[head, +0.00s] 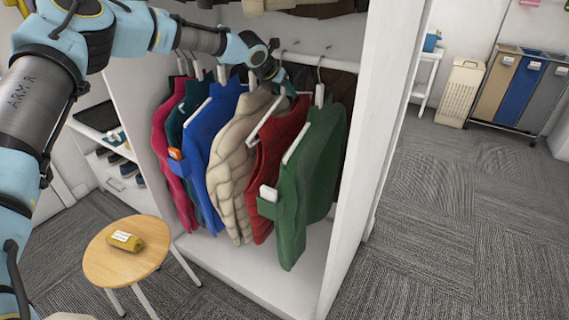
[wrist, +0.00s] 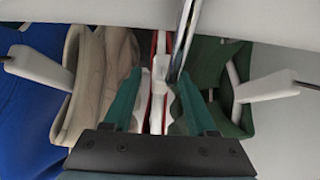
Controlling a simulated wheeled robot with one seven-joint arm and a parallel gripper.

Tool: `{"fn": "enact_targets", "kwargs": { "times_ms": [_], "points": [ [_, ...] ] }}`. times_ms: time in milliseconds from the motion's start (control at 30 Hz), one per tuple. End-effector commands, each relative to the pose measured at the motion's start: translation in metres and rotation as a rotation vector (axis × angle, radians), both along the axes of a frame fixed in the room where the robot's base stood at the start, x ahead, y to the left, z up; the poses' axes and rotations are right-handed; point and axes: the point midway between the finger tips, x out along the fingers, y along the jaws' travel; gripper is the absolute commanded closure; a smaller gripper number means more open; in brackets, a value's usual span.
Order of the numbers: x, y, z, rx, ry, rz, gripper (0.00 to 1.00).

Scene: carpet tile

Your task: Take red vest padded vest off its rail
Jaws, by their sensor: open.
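The red padded vest (head: 276,152) hangs on a white hanger from the rail (head: 302,57), between a cream padded vest (head: 236,150) and a green garment (head: 308,165). My gripper (head: 284,84) is at the top of the red vest, just below the rail. In the wrist view its teal fingers (wrist: 158,108) are apart, one on each side of a white hanger (wrist: 158,84). A thin strip of red (wrist: 161,44) shows behind that hanger. I cannot tell whether either finger touches it. My arm hides part of the rail.
Blue (head: 224,125), dark teal and crimson garments hang to the left. The white wardrobe side panel (head: 372,130) stands close on the right. A round wooden table (head: 112,262) with a yellow item (head: 126,241) stands front left. Carpet (head: 450,230) at right is clear.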

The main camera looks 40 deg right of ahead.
Motion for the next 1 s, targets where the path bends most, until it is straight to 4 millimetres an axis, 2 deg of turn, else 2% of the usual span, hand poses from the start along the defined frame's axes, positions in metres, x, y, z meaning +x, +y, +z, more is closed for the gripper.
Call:
{"fn": "enact_targets", "kwargs": {
  "times_ms": [200, 700, 1000],
  "points": [
    [0.0006, -0.0004, -0.0001, -0.001, -0.001, 0.001, 0.43],
    [0.0005, -0.0002, 0.0001, -0.001, -0.001, 0.001, 0.99],
    [0.0005, -0.0002, 0.0001, -0.001, -0.001, 0.001, 1.0]
  ]
}}
